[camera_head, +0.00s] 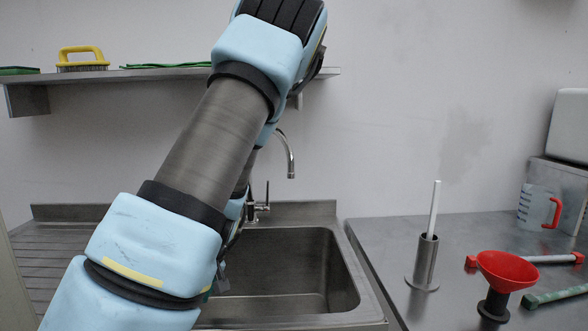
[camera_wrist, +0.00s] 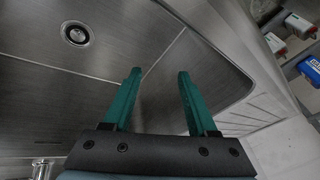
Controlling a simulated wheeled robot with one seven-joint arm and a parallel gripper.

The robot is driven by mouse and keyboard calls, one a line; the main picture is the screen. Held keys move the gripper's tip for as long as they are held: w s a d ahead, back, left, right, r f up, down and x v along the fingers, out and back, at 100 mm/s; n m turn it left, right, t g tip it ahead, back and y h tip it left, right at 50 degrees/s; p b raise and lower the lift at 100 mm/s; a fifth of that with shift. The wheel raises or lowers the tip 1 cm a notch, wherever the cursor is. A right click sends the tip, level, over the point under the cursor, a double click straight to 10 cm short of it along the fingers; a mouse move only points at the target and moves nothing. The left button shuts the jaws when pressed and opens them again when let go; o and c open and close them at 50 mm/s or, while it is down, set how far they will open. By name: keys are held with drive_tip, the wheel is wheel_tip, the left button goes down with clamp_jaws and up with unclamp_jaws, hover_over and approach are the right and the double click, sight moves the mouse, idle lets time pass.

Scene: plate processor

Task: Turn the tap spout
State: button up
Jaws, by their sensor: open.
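The tap spout (camera_head: 287,150) is a thin chrome gooseneck at the back of the sink, curving over with its end pointing down. The tap base and lever (camera_head: 259,205) stand on the sink's back rim, partly beside my arm. My gripper (camera_wrist: 159,72) shows in the wrist view with two green fingers apart and nothing between them. It is over the steel sink basin (camera_wrist: 215,55); the spout is not between the fingers. A chrome piece (camera_wrist: 40,168), likely the tap's base, shows at the lower left of the wrist view. In the head view my arm hides most of the gripper.
The sink drain (camera_wrist: 76,33) shows in the wrist view. A wall shelf (camera_head: 170,74) with a yellow-handled brush (camera_head: 82,60) runs above the sink. On the right counter (camera_head: 390,250) stand a steel holder (camera_head: 426,262), a red funnel (camera_head: 507,271) and a measuring jug (camera_head: 537,207).

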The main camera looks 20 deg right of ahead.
drive_tip(key=w+d+r+t+y, duration=0.2)
drive_tip(key=w+t, duration=0.1)
drive_tip(key=w, duration=0.3)
drive_tip(key=m+t+h+b, duration=0.1)
drive_tip(key=m+t+h, duration=0.3)
drive_tip(key=t, duration=0.8)
approach(292, 165)
drive_tip(key=w+n, duration=0.1)
drive_tip(key=shift+h, duration=0.4)
drive_tip(key=w+p, duration=0.1)
drive_tip(key=w, duration=0.2)
drive_tip(key=w+p, duration=0.1)
drive_tip(key=w, duration=0.2)
drive_tip(key=w+a+p, duration=0.1)
drive_tip(key=w, duration=0.2)
drive_tip(key=shift+w+p, duration=0.15)
drive_tip(key=shift+p, duration=0.25)
drive_tip(key=shift+w+f, duration=0.2)
drive_tip(key=shift+w, duration=0.2)
clamp_jaws()
